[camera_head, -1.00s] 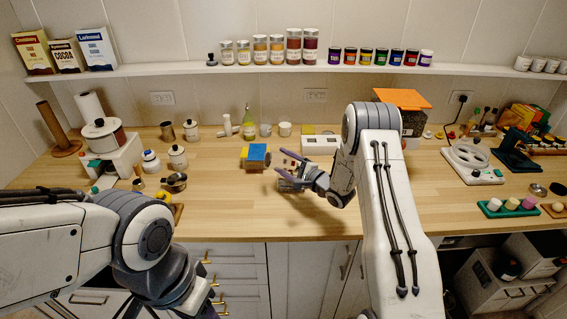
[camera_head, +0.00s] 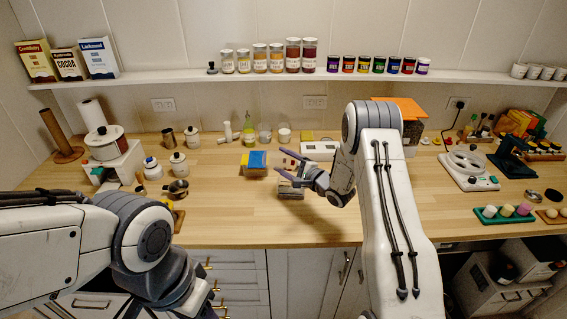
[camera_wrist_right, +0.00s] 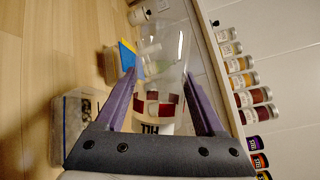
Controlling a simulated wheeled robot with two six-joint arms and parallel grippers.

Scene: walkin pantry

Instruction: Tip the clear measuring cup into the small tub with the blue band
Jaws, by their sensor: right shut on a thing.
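The clear measuring cup (camera_wrist_right: 160,70) with red markings lies between the purple fingers of my right gripper (camera_wrist_right: 165,95) in the right wrist view; they are shut on it. In the head view, my right gripper (camera_head: 284,164) is above the counter; the cup is hard to make out there. A low box-like tub with blue and yellow on it (camera_head: 255,160) sits just left of the fingers; it also shows in the wrist view (camera_wrist_right: 127,58). I cannot tell surely whether this is the blue-banded tub.
A clear container with dark contents (camera_head: 291,191) stands below my right gripper. Behind are small white jars (camera_head: 284,135) and a flask with greenish liquid (camera_head: 249,136).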

